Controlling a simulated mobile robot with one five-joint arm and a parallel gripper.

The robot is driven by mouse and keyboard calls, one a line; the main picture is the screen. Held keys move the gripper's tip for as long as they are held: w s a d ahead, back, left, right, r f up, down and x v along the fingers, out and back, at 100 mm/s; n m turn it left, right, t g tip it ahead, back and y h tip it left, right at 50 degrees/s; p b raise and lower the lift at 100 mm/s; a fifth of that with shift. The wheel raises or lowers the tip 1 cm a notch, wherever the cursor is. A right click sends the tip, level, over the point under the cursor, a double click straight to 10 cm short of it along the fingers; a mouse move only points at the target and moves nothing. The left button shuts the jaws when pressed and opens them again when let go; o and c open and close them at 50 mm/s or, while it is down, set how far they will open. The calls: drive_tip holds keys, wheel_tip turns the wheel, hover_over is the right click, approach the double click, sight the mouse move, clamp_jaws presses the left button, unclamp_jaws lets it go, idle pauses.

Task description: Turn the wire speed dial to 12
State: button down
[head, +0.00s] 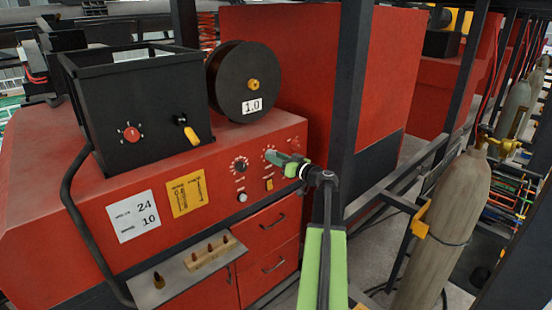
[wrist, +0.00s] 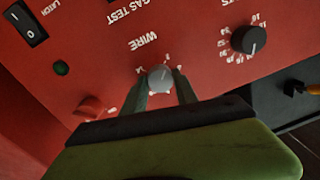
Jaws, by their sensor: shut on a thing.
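The wire speed dial is a small grey knob (wrist: 160,75) on the red panel, beside the word WIRE, which appears upside down in the wrist view. My gripper (wrist: 160,88) has a finger on each side of the knob and is shut on it. In the head view my gripper (head: 275,157) reaches the panel from the right and hides most of this dial. Numbers around the knob are small and partly covered by the fingers. I cannot read its setting with certainty.
A black dial (wrist: 249,40) with a number scale is close by. A rocker switch (wrist: 27,22), a green button (wrist: 62,68) and a red knob (wrist: 88,106) share the panel. A white card (head: 134,216) shows 24 and 10. A dark post (head: 350,100) stands beside my arm.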

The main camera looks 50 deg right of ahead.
drive_tip(key=shift+m, duration=0.4)
drive_tip(key=n+h, duration=0.1)
drive_tip(key=n, duration=1.2)
drive_tip(key=n+p, duration=0.1)
drive_tip(key=n, duration=1.3)
drive_tip(key=shift+a+r+g+h, duration=0.1)
drive_tip(key=shift+r+g+h, duration=0.1)
drive_tip(key=shift+g+h, duration=0.15)
idle(1.2)
idle(0.4)
